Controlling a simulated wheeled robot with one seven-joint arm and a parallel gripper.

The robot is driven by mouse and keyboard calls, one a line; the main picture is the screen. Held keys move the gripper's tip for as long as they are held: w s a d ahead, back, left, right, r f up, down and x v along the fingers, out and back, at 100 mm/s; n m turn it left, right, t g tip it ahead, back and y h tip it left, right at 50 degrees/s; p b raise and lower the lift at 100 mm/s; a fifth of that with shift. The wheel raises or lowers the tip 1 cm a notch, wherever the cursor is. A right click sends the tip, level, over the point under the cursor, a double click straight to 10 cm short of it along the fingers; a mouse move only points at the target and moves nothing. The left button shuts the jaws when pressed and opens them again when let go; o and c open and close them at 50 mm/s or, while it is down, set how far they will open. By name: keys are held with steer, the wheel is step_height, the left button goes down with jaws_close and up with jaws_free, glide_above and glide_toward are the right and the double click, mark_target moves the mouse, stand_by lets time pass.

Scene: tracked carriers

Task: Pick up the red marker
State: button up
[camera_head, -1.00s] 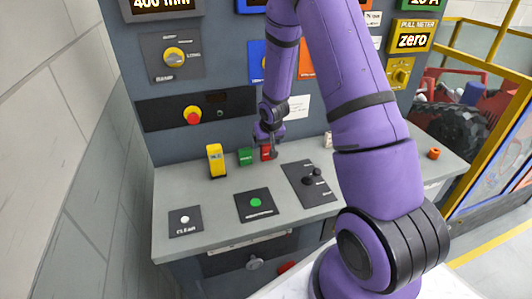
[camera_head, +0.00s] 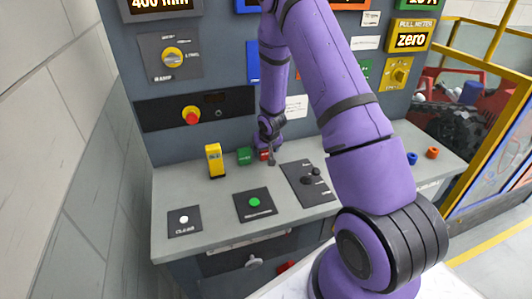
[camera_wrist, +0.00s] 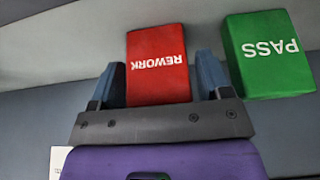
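The red marker (camera_wrist: 157,62) is a red block labelled REWORK. In the wrist view it stands between the two fingers of my gripper (camera_wrist: 161,60), which are apart on either side of it. The left finger is very close to the block's left side, and a narrow gap shows at the right finger. In the head view the red marker (camera_head: 263,154) is at the back of the grey bench, partly hidden by my gripper (camera_head: 270,157). I see no clear grip on it.
A green PASS block (camera_wrist: 270,52) stands close beside the red marker. A yellow device (camera_head: 215,160) is farther left on the bench (camera_head: 215,210). Black button plates lie in front. Blue (camera_head: 412,158) and orange (camera_head: 433,152) rings lie at the right. A panel wall rises behind.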

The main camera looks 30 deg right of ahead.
steer(key=c, duration=0.7)
